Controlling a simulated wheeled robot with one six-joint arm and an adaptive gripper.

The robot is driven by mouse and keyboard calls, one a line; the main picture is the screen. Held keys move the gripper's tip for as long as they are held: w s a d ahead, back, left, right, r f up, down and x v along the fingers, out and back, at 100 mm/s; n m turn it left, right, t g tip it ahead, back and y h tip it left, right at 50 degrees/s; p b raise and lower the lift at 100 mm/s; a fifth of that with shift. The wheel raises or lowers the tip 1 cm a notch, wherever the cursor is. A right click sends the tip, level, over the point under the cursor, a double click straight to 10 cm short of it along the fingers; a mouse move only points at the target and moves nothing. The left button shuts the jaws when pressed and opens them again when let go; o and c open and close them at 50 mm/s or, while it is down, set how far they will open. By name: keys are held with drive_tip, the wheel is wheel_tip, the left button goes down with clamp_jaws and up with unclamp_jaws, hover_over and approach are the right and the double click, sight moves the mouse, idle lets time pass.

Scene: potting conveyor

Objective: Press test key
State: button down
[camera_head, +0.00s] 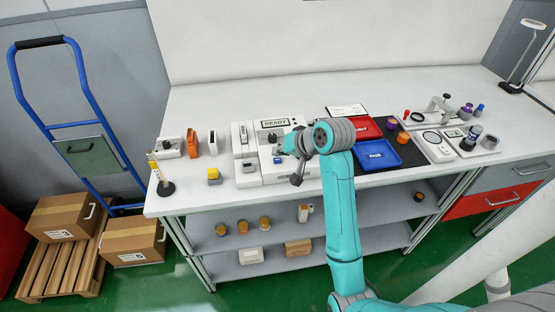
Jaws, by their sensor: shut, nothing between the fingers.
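A white test unit (256,138) stands on the bench, with a small display (275,123) reading READY. A small blue key (277,160) is on its front part. My gripper (296,181) is shut and points down, just right of the blue key and close to the unit's front. From this angle I cannot tell its height or whether it touches anything. My wrist and arm hide the right part of the unit.
A red tray (366,127) and a blue tray (398,160) lie to the right, with small instruments beyond. A yellow-topped block (214,175) and orange item (192,142) stand left. The shelf below holds jars and boxes.

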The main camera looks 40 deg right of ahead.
sight(279, 161)
drive_tip(key=shift+f, duration=0.15)
drive_tip(key=shift+f, duration=0.25)
drive_tip(key=shift+f, duration=0.4)
idle(0.8)
idle(0.3)
drive_tip(key=shift+r, duration=0.8)
drive_tip(key=shift+r, duration=2.5)
